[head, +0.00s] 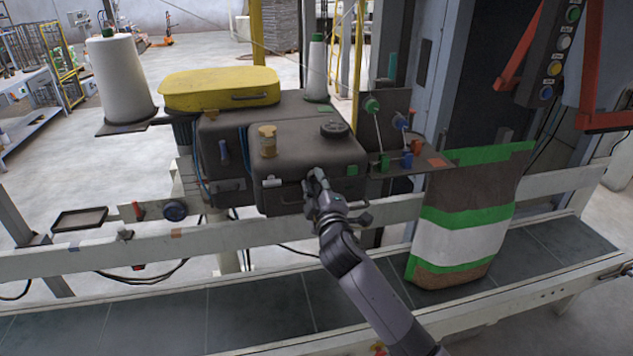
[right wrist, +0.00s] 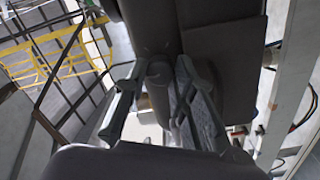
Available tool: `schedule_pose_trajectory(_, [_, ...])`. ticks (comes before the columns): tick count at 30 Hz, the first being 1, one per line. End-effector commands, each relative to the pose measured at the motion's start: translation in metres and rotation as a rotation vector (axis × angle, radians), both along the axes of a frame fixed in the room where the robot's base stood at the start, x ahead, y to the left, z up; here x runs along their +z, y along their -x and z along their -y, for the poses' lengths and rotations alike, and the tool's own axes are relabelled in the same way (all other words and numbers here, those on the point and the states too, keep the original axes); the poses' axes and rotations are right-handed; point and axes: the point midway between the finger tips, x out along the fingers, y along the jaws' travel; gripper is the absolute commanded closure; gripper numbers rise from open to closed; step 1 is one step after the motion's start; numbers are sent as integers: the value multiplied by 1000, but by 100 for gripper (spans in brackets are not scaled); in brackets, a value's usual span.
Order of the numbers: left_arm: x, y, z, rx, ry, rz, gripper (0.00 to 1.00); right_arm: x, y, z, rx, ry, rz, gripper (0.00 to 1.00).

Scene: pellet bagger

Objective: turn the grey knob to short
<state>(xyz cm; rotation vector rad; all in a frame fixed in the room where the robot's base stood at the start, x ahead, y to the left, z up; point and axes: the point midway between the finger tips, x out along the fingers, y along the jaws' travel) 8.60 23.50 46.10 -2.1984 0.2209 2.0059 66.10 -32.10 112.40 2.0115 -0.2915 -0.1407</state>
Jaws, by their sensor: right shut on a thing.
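My right gripper (head: 318,182) reaches up from the lower right to the front face of the dark grey sewing head (head: 300,150). It is shut on the grey knob, which its fingers hide in the head view. In the right wrist view, the rounded dark grey knob (right wrist: 158,74) shows between the two fingers of the right gripper (right wrist: 162,88), against the machine's body. No short mark or pointer on the knob can be read in either view. My left gripper is not in view.
A black round cap (head: 335,128) and a tan cap (head: 267,140) sit on the machine. Thread guides (head: 385,160) stand to its right. A striped bag (head: 470,215) stands on the conveyor (head: 250,315). A white rail (head: 90,255) runs below the machine.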

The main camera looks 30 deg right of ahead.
Motion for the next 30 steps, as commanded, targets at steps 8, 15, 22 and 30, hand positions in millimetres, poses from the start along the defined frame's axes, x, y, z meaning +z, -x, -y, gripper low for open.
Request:
schedule_pose_trajectory(8, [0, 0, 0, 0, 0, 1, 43, -1, 0, -1, 1, 5, -2, 100])
schedule_pose_trajectory(15, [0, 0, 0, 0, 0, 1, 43, -1, 0, 0, 1, 4, -2, 67])
schedule_pose_trajectory(22, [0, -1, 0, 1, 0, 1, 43, 0, 0, 0, 0, 3, -2, 56])
schedule_pose_trajectory(30, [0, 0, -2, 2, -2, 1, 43, -1, 2, -1, 0, 3, -2, 56])
